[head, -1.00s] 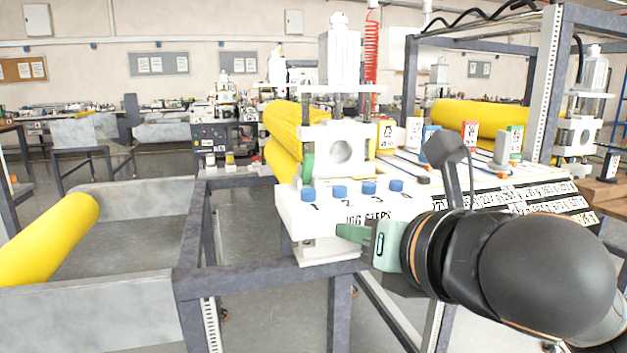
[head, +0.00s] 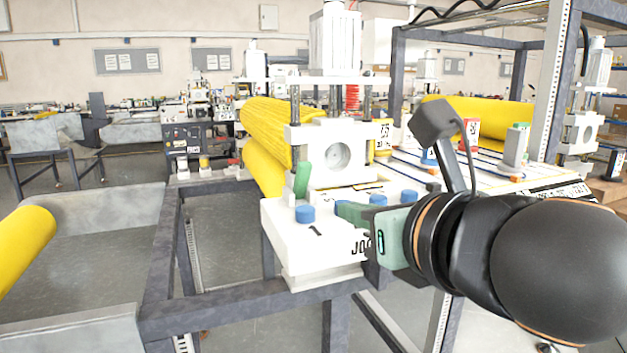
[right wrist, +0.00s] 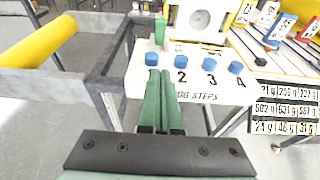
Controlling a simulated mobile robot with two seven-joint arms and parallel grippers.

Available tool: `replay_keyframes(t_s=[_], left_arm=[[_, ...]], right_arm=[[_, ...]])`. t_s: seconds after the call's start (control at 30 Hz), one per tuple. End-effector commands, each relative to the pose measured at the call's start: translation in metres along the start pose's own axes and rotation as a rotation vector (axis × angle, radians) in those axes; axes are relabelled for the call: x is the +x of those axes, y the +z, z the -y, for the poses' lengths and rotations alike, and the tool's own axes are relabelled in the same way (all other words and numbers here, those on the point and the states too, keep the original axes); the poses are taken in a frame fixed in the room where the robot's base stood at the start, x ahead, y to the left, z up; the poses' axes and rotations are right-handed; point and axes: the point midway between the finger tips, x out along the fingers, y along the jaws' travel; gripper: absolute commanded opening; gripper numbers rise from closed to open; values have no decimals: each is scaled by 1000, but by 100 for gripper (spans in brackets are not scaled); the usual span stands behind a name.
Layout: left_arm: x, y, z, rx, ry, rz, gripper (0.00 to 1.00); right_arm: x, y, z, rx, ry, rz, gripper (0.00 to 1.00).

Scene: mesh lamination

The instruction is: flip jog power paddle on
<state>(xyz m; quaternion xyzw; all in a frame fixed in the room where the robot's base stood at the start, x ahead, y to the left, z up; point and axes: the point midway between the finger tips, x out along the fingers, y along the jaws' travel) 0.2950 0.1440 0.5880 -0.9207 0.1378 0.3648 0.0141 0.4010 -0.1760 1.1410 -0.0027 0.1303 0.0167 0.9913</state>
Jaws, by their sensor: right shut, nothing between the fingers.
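The green paddle (head: 302,180) stands nearly upright at the left side of the white roller block, behind button 1, in the head view. It also shows in the right wrist view (right wrist: 160,30). My right gripper (head: 341,209) has its green fingers together and empty, near the jog panel's blue buttons. In the right wrist view the closed fingertips (right wrist: 160,74) point at the panel just in front of button 1, with the paddle beyond. I see no contact with the paddle. My left gripper is out of view.
The white jog panel (head: 283,238) carries blue buttons, including button 1 (head: 305,214); my right gripper partly covers the others in the head view. Yellow rollers (head: 262,130) lie behind. A grey frame (head: 200,315) runs in front. A grey trough (head: 80,215) is at left.

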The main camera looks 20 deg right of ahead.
Motion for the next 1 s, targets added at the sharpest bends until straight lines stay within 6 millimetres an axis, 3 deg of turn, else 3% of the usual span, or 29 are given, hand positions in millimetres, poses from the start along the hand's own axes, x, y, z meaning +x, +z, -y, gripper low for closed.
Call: replay_keyframes(t_s=[0.4,0.63,0.9,1.0], left_arm=[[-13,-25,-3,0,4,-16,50],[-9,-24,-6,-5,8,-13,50],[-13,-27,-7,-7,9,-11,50],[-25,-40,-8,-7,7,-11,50]], right_arm=[[25,2,0,1,2,-7,0],[35,5,-9,-11,26,15,0],[50,-1,-2,6,6,-6,0],[54,6,0,6,1,-9,0]])
